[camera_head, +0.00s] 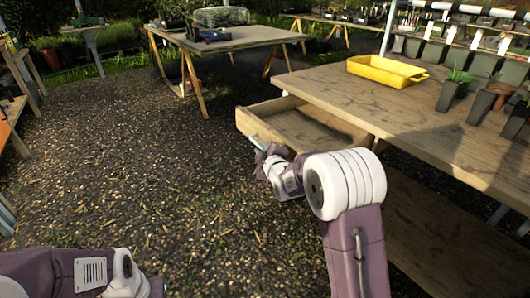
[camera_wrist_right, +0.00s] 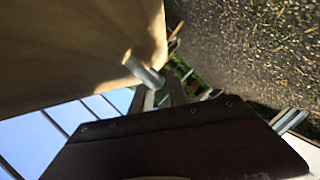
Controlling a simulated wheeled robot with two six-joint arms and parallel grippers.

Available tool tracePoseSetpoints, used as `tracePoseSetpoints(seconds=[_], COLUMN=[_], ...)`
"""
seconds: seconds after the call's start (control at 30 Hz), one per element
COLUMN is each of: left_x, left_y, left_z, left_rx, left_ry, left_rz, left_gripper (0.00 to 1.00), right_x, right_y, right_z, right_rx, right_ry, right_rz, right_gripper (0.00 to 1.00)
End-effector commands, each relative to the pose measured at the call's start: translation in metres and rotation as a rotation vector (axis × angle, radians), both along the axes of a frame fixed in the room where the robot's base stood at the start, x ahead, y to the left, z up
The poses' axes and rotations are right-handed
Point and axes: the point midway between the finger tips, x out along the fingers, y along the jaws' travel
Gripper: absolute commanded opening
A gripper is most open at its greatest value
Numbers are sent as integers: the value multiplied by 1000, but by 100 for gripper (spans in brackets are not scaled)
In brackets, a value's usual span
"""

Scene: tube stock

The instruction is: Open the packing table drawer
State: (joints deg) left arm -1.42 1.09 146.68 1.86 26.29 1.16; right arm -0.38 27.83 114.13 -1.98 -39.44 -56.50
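The packing table (camera_head: 400,110) stands at the right in the head view. Its wooden drawer (camera_head: 300,127) is pulled out from under the left end of the top, and its empty inside shows. My right gripper (camera_head: 261,146) is at the drawer's front face. In the right wrist view the drawer front (camera_wrist_right: 80,45) fills the upper left, with a pale metal bar handle (camera_wrist_right: 143,69) on it. My right gripper's fingers (camera_wrist_right: 158,96) are close together at this handle and appear shut on it; the contact is partly hidden. My left arm shows at the bottom left, its gripper out of frame.
A yellow tray (camera_head: 388,71) and dark plant pots (camera_head: 480,107) stand on the packing table. A lower shelf (camera_head: 440,240) lies beneath it. Another trestle table (camera_head: 245,38) stands behind. The gravel ground (camera_head: 130,150) to the left of the drawer is clear.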

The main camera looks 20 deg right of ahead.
Motion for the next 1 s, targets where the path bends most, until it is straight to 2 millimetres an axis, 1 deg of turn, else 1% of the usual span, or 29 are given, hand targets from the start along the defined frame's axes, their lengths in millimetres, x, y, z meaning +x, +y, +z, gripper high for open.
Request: tracePoseSetpoints(seconds=[0.03,0.2,0.3,0.4,0.57,0.9,0.97,1.0], left_x=[0,0,0,0,0,0,0,0], left_y=[0,0,0,0,0,0,0,0], left_z=[6,15,18,20,21,21,21,21], left_rx=[0,0,0,0,0,0,0,0], left_ry=[0,0,0,0,0,0,0,0], left_rz=[0,0,0,0,0,0,0,0], left_gripper=[0,0,0,0,0,0,0,0], right_x=[-9,-39,-54,-64,-70,-70,-70,-70], right_y=[0,-1,-2,-2,-2,-2,-1,0], right_z=[6,12,14,16,16,16,20,27], right_rx=[0,0,0,0,0,0,-1,0], right_ry=[0,1,1,1,-1,0,-8,-22], right_rz=[0,0,-1,-1,-1,0,1,3], right_gripper=[20,20,20,20,20,20,20,20])
